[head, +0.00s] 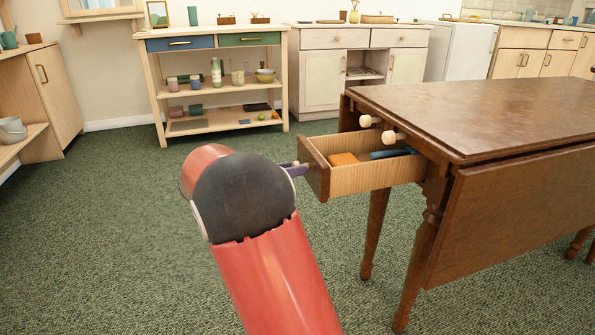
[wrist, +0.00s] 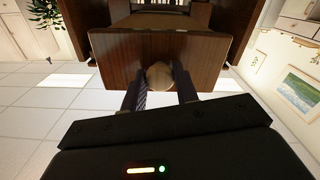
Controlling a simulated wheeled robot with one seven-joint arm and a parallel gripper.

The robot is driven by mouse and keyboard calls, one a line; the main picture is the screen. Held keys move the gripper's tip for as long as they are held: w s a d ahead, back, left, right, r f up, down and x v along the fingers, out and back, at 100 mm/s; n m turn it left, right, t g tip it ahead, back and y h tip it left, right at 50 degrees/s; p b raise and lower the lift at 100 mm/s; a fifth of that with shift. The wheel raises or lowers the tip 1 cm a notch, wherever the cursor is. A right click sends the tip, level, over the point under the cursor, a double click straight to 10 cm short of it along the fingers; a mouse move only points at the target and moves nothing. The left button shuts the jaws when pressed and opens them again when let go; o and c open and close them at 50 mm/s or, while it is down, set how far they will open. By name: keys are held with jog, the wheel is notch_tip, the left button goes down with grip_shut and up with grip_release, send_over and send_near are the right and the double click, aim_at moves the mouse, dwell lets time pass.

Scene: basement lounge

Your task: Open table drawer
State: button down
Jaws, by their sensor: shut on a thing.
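The dark brown wooden table (head: 470,105) stands at the right in the head view. Its drawer (head: 365,177) is pulled well out toward the left, past the table's end. An orange item (head: 343,159) and a blue item (head: 392,153) lie in it. My gripper (head: 296,168) is at the drawer front, partly hidden behind my arm. In the wrist view, my gripper's two fingers (wrist: 160,84) are on either side of the round knob (wrist: 159,75) on the drawer front (wrist: 115,58), shut on it.
Two pale round knobs (head: 382,129) stick out of the table's end above the drawer. A dropped leaf (head: 510,215) hangs at the table's near side. A shelf unit (head: 222,87) and cabinets (head: 322,80) stand along the back wall. The green carpet (head: 120,200) at left is clear.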

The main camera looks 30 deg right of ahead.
jog(key=c, duration=1.1)
grip_release()
jog(key=shift+o, duration=0.2)
jog(key=shift+a, duration=0.1)
jog(key=v, duration=0.7)
jog(key=shift+a, duration=0.3)
jog(key=shift+p, duration=0.3)
